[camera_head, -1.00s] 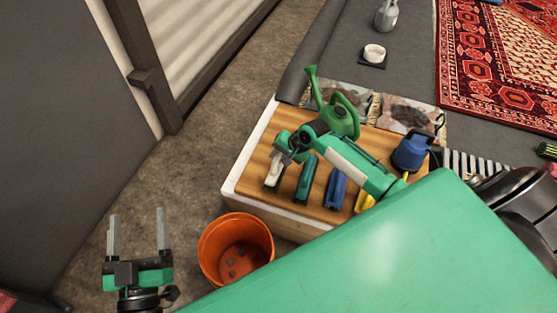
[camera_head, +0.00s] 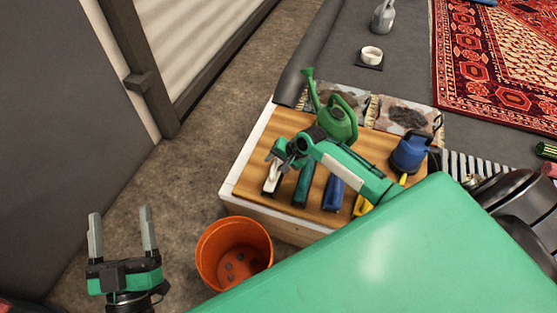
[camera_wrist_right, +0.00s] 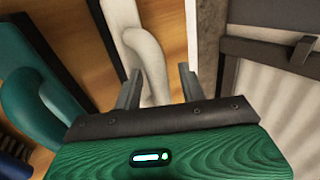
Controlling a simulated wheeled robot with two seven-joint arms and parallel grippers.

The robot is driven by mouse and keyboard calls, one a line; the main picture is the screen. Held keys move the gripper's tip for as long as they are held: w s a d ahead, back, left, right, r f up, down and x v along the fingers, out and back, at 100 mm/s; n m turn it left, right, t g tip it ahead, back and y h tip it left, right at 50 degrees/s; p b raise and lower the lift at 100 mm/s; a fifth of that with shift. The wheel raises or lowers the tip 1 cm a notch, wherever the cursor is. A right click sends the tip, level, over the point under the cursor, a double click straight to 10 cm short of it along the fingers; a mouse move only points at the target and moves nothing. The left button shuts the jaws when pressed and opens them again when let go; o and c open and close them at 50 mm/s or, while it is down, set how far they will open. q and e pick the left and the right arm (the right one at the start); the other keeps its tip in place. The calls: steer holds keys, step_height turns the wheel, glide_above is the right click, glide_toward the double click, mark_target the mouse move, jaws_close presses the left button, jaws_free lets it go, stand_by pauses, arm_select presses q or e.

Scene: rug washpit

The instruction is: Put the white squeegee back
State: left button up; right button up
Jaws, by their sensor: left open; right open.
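The white squeegee (camera_head: 272,182) lies at the left end of a row on the wooden tabletop (camera_head: 245,180). Its pale loop handle also shows in the right wrist view (camera_wrist_right: 148,55). My right gripper (camera_head: 274,158) is open just above it. In the wrist view the two fingers of the right gripper (camera_wrist_right: 160,77) stand on either side of the handle's near end, and I cannot tell whether they touch it. My left gripper (camera_head: 122,232) is open and empty above the floor, left of the orange bucket (camera_head: 234,255).
A green squeegee (camera_head: 301,190), a blue one (camera_head: 333,192) and a yellow one (camera_head: 362,207) lie to the right. A green watering can (camera_head: 338,122) and a blue container (camera_head: 409,153) stand behind. Bare floor lies left of the table.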

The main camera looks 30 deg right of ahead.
steer(key=shift+r, duration=0.15)
